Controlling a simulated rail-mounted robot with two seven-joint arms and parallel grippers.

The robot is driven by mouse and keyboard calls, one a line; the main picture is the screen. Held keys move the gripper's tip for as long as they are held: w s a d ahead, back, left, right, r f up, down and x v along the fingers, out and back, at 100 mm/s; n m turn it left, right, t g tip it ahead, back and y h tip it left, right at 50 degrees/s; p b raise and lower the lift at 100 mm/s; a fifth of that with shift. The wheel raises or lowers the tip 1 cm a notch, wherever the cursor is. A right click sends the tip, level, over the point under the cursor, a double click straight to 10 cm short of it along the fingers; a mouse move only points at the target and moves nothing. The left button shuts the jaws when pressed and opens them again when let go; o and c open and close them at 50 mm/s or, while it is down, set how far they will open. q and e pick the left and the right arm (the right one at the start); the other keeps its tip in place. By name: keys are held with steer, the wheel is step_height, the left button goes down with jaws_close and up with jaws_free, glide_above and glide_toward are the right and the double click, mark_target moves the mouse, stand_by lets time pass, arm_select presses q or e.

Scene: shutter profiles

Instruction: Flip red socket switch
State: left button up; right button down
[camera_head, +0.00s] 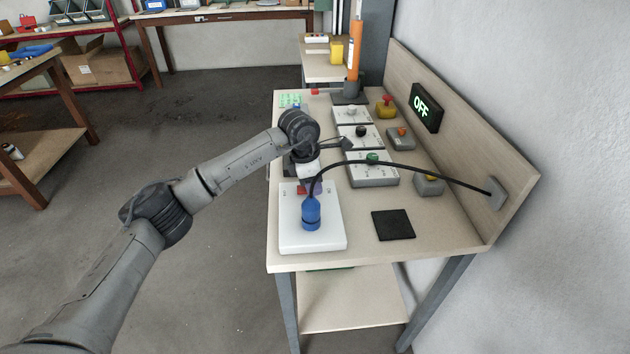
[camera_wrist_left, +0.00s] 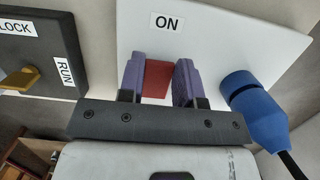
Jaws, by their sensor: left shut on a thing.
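The white socket box (camera_head: 325,232) lies at the front left of the bench, with a blue plug (camera_head: 311,215) standing in it. The red switch (camera_wrist_left: 157,80) is on the box next to an ON label (camera_wrist_left: 166,22). My left gripper (camera_head: 308,187) is at the box's far end. In the left wrist view its purple fingers (camera_wrist_left: 160,82) stand on both sides of the red switch, shut on it. In the head view the gripper and wrist hide most of the switch. My right gripper is not in view.
A black cable arches from the plug to a wall socket (camera_head: 495,192) on the back panel. Several control boxes, one with a green knob (camera_head: 372,158), stand right of the gripper. A black pad (camera_head: 393,225) lies in front. The wall display (camera_head: 425,107) reads OFF.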

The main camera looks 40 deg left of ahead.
arm_select(q)
steer(key=shift+s+a+r+t+h, duration=0.15)
steer(key=shift+t+h, duration=0.55)
steer(key=shift+h, duration=0.1)
steer(key=o, duration=0.9)
steer(key=p+v, duration=0.3)
steer(key=v, duration=1)
steer(key=shift+s+r, duration=0.1)
steer(key=shift+r, duration=0.3)
